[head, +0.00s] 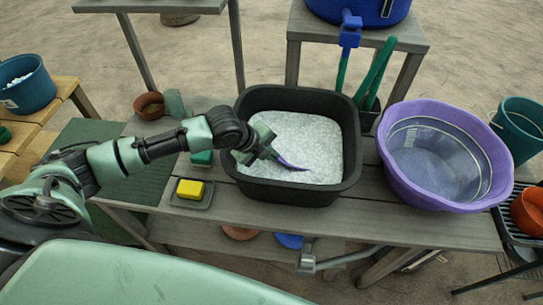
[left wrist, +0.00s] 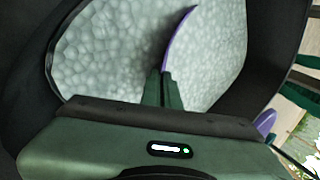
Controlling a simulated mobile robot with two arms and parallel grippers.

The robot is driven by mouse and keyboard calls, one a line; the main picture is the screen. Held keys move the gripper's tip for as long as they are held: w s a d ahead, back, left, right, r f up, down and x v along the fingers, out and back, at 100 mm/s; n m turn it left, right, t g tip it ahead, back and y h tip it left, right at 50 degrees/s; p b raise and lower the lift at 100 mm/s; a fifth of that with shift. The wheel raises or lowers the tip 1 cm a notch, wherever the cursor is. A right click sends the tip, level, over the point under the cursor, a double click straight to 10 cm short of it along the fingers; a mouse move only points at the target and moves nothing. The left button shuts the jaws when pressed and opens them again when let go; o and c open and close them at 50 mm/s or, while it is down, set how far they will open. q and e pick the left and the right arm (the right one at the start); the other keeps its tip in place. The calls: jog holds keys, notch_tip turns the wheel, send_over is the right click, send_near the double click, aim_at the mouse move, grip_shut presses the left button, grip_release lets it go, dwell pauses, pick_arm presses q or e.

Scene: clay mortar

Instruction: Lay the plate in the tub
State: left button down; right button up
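The black tub (head: 350,178) stands on the grey wooden table, filled with pale, bubbly suds (head: 310,135). My left gripper (head: 272,153) reaches into the tub from its left side. Its fingers are closed on a thin purple curved piece, apparently the plate (head: 293,166) seen nearly edge-on. In the left wrist view the gripper's fingers (left wrist: 164,88) meet at the lower end of the purple curve (left wrist: 180,40). The plate is at the suds, and the rest of it seems hidden in them. My right gripper is not in view.
A yellow sponge (head: 190,188) lies on a small dark dish to the left. A brown pot (head: 149,106) stands behind. A blue container (head: 368,12) sits on a stand at the back.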

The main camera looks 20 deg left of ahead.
pick_arm(q)
jog(key=shift+f, duration=0.8)
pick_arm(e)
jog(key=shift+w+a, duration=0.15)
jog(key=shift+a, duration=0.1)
pick_arm(q)
jog(key=c, duration=1.7)
grip_release()
jog(key=shift+f, duration=0.1)
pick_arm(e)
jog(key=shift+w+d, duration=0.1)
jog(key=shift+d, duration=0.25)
pick_arm(q)
jog(key=shift+r, duration=0.2)
jog(key=v, duration=1.2)
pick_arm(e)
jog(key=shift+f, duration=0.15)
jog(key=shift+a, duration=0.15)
